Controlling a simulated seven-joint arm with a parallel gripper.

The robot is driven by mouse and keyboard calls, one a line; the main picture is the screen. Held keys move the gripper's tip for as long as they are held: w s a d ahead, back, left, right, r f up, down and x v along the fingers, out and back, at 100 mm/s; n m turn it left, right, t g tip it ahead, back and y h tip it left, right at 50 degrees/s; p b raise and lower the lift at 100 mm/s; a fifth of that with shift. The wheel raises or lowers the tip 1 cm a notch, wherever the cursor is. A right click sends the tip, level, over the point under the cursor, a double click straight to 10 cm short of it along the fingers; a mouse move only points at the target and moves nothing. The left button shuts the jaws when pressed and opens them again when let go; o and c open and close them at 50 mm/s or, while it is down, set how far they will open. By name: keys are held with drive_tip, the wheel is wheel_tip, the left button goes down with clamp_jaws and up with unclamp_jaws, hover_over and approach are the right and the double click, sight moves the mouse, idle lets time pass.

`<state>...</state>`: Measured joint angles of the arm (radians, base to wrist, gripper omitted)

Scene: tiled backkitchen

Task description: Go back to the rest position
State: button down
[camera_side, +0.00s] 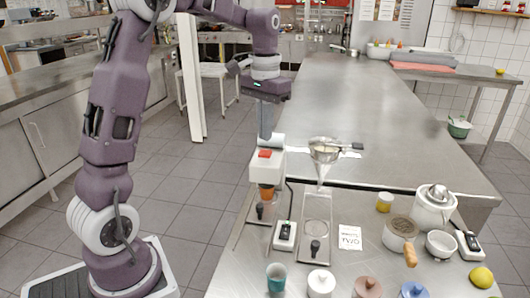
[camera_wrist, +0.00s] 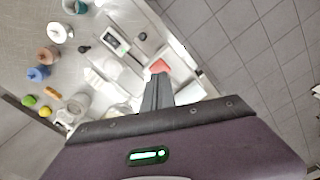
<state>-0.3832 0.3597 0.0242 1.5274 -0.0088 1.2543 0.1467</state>
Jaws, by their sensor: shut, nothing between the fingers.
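My gripper (camera_side: 265,138) hangs pointing down over the steel counter (camera_side: 365,105), its grey fingers together with nothing between them. In the side view its fingertips are at the top of a white machine (camera_side: 268,170) with a red button (camera_side: 265,154). I cannot tell whether they touch it. In the wrist view the shut fingers (camera_wrist: 160,80) reach toward the red button (camera_wrist: 158,66). The rest position is not marked in either view.
A metal funnel (camera_side: 323,152) stands right of the machine. The counter behind is mostly clear.

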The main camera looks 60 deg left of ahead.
drive_tip(key=s+d+r+m+t, duration=0.1)
drive_tip(key=s+d+r+t, duration=0.1)
drive_tip(key=s+d+r, duration=0.45)
drive_tip(key=s+d+f+m+t, duration=0.1)
drive_tip(key=s+d, duration=0.3)
drive_tip(key=s, duration=0.4)
drive_tip(key=s+d+f+m+t, duration=0.1)
drive_tip(key=s+d+f+t, duration=0.1)
drive_tip(key=s+d, duration=0.3)
drive_tip(key=s+f, duration=0.1)
drive_tip(key=s, duration=0.2)
drive_tip(key=shift+f+t, duration=0.25)
drive_tip(key=shift+t, duration=0.05)
